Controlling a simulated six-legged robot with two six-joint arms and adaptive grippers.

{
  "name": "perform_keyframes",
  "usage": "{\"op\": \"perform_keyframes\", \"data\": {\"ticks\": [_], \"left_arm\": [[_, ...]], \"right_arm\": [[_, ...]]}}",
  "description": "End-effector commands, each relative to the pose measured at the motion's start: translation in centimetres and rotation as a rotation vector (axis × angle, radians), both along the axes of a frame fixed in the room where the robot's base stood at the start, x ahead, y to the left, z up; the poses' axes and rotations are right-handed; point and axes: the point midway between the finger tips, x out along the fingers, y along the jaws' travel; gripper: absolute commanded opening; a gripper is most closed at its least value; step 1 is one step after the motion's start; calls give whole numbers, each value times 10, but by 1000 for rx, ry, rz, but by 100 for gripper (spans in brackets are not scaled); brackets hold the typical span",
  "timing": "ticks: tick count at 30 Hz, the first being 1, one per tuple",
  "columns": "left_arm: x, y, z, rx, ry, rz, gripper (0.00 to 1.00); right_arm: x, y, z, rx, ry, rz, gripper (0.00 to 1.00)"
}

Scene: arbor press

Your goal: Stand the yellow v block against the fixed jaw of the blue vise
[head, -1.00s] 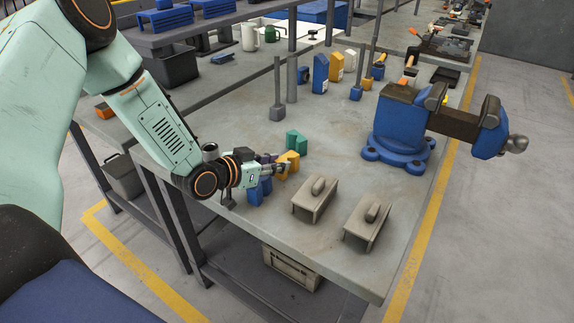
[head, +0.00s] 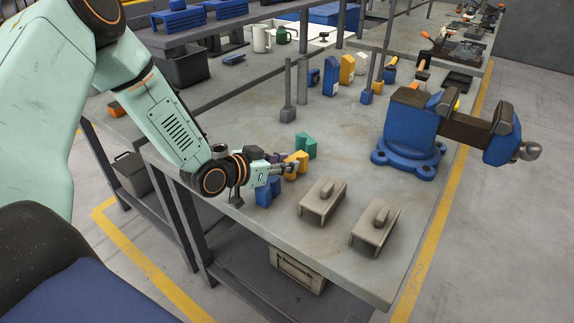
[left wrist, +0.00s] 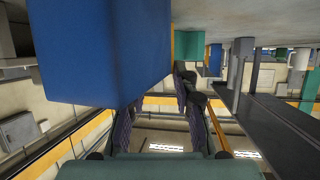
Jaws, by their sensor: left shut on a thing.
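The yellow v block (head: 299,159) is on the near left part of the grey bench, between a green block and a blue block. My left gripper (head: 289,168) is at it and shut on it. I cannot tell whether the block touches the bench. My right gripper is not in view.
The green block (head: 306,145) and blue block (head: 268,191) stand close to the gripper; the blue block also shows in the left wrist view (left wrist: 100,50). Bench between green block and vise is mostly clear.

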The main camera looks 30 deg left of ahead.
Motion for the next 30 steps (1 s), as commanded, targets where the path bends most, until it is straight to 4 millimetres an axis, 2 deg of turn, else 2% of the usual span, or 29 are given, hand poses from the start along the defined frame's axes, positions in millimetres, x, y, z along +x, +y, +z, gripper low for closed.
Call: {"op": "perform_keyframes", "data": {"ticks": [1,6,13,18,30], "left_arm": [[2,1,14,-2,-11,3,0],[2,1,47,-3,-12,3,0],[2,0,82,-1,-10,1,0],[1,0,92,-1,-7,1,0],[-1,1,93,-1,-6,1,0]], "right_arm": [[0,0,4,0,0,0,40],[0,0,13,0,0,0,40],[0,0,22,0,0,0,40],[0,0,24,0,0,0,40],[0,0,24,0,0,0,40]]}}
